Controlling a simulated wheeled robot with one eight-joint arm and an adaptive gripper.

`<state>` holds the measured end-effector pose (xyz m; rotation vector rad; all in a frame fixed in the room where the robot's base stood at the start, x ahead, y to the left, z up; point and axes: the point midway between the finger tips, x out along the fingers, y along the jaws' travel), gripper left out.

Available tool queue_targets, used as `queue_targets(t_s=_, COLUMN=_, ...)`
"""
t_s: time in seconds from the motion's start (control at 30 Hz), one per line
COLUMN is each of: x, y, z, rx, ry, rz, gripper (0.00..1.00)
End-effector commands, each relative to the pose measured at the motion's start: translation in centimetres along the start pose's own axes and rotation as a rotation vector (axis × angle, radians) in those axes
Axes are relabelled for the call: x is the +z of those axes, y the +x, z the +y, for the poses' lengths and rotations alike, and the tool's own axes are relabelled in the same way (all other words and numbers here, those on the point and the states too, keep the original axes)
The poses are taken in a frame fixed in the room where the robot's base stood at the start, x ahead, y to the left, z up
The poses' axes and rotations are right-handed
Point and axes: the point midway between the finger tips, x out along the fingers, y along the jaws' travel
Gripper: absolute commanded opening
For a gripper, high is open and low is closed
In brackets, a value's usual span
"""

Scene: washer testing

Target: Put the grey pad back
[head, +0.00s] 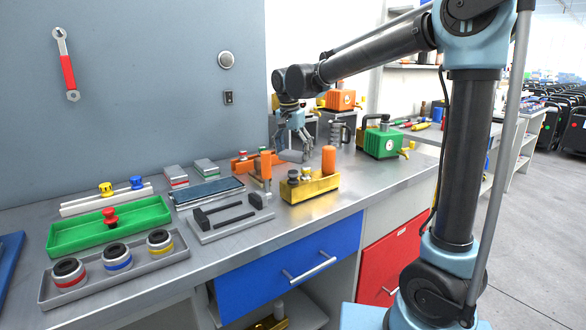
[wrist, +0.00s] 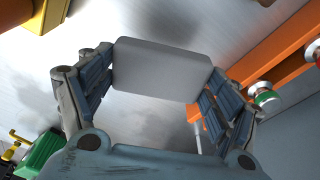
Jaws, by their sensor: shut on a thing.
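The grey pad (wrist: 162,68) is a flat rounded rectangle between the fingers of my gripper (wrist: 160,88) in the wrist view. My gripper is shut on it, with blue-grey jointed fingers at its left and right edges. In the head view my gripper (head: 293,148) is low over the back of the steel bench (head: 262,222), with the pad's pale edge (head: 292,156) under it. Shadows beside the pad suggest it is off the bench, but the gap is hard to judge.
An orange fixture (head: 245,163) is close to the left, a yellow block (head: 309,187) with an orange cylinder in front. A green device (head: 380,142) is to the right. Two stacks of grey pads, red-striped (head: 175,176) and green-striped (head: 206,167), lie left near a dark blue-grey tray (head: 207,191).

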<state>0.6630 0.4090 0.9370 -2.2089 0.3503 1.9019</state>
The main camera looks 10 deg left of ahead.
Motion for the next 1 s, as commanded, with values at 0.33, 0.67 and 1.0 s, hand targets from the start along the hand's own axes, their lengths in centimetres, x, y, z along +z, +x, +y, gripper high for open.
queue_targets(t_s=0.33, x=0.3, y=2.9, z=0.0, rx=0.0, ry=0.002, rz=0.0, gripper=0.6)
queue_targets(t_s=0.67, x=0.7, y=5.0, z=0.1, rx=0.0, ry=0.002, rz=0.0, gripper=0.6)
queue_targets(t_s=1.0, x=0.7, y=5.1, z=0.1, rx=0.0, ry=0.001, rz=0.0, gripper=1.0)
